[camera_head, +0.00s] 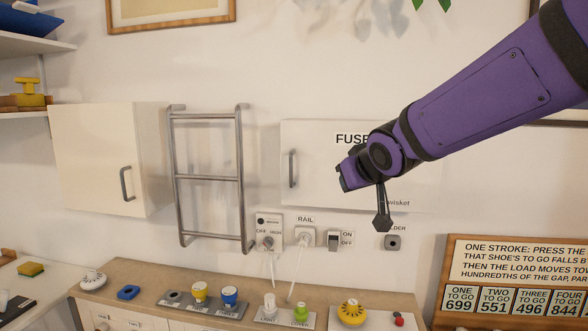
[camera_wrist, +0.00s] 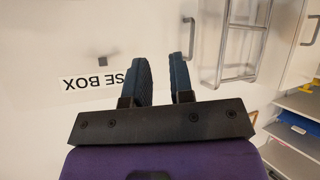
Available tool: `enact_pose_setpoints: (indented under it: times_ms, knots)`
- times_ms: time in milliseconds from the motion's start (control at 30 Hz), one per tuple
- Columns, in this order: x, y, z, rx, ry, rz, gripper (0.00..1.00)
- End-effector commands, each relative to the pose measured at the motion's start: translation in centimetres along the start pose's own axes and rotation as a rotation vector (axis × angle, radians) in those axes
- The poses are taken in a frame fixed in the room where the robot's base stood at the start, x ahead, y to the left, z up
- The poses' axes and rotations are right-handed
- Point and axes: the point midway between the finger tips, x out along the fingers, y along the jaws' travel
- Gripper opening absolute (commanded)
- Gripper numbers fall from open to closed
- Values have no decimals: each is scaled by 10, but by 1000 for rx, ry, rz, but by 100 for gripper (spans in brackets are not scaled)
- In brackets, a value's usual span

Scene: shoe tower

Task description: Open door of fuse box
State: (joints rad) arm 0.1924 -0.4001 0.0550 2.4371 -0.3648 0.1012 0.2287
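The fuse box (camera_head: 325,182) is a white cabinet on the wall with a closed door and a grey vertical bar handle (camera_head: 292,168) near its left edge. My arm covers part of its "FUSE BOX" label. My gripper (camera_head: 344,177) is in front of the door, to the right of the handle and apart from it. In the wrist view, my gripper (camera_wrist: 162,60) has two dark blue fingers spread with an empty gap. The label (camera_wrist: 92,82) appears upside down there, and the handle (camera_wrist: 188,38) shows just beyond the right fingertip.
A metal ladder rack (camera_head: 210,178) hangs left of the fuse box, with another white cabinet (camera_head: 95,160) beyond it. Below are switches and sockets (camera_head: 305,236) and a counter (camera_head: 130,275) with colored items. A sign board (camera_head: 520,260) stands at lower right.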

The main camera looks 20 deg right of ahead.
Motion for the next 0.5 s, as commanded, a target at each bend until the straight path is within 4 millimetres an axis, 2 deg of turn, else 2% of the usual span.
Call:
enact_pose_setpoints:
  times_ms: [33, 200, 400, 500]
  knots:
    - [18, 3, -10, -7, 47, -8, 22]
    - [66, 5, -41, -31, 232, -91, 22]
    - [112, -1, -60, -28, 420, -269, 22]
    - [126, -4, -62, -12, 492, -366, 22]
